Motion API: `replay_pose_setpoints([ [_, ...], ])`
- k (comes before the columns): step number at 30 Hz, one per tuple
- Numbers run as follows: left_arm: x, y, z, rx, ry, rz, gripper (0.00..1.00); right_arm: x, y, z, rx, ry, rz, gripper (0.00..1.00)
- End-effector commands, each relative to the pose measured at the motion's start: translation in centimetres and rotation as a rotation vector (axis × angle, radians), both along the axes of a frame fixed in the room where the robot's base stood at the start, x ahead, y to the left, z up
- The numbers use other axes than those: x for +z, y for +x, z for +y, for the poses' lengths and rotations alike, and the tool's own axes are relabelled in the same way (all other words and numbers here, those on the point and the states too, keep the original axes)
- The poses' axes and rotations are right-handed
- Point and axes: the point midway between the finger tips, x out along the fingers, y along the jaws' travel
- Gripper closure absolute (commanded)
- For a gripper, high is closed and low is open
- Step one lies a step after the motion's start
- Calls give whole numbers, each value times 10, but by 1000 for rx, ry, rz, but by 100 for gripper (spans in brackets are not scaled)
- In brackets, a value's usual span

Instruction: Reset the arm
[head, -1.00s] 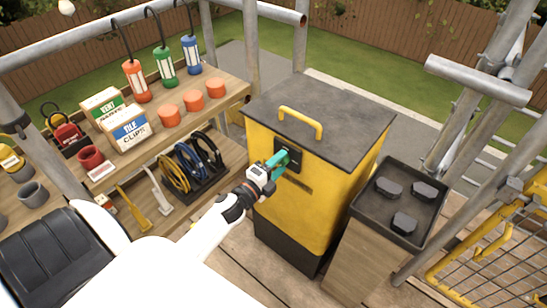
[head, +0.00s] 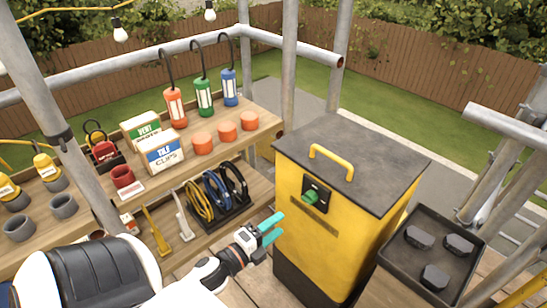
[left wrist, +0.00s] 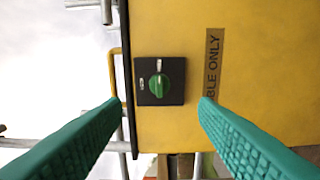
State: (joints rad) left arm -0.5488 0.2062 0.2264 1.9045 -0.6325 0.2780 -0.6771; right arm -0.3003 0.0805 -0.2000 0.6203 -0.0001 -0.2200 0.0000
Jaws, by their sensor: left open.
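My left gripper (head: 270,229) is open and empty, with two green fingers, in front of and a little left of the yellow box (head: 340,235). The box has a dark lid with a yellow handle (head: 331,160). A green rotary knob (head: 310,196) on a black plate sits on its front. In the left wrist view the knob (left wrist: 159,85) shows between the two fingers and apart from them, with the gripper (left wrist: 160,105) facing the yellow front. My right gripper is not in view.
A wooden shelf (head: 262,122) at left holds lamps, orange cylinders, boxes and a rack of coiled cables (head: 222,205). A dark tray (head: 415,278) with three black pieces stands right of the box. Scaffold poles (head: 289,60) rise around the platform.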

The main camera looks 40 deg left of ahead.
Motion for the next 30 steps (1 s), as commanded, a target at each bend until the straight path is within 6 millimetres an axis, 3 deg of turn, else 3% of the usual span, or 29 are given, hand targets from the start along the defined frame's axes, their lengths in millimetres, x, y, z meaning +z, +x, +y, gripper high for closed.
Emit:
replay_pose_setpoints([
  [11, -1, 0, 0, 1, -2, 2, 46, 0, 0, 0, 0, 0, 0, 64],
  [14, -15, 0, 1, 15, -39, 34, 46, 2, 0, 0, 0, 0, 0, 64],
  [17, -55, -3, 2, 57, -155, 130, 46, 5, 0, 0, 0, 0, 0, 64],
  [20, -121, -16, -1, 136, -332, 286, 46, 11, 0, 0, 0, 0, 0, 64],
  [23, -192, -42, -12, 239, -520, 463, 46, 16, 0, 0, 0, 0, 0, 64],
  [26, -258, -80, -28, 359, -687, 639, 46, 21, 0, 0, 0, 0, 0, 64],
  [30, -334, -150, -55, 559, -874, 882, 46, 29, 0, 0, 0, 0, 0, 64],
])
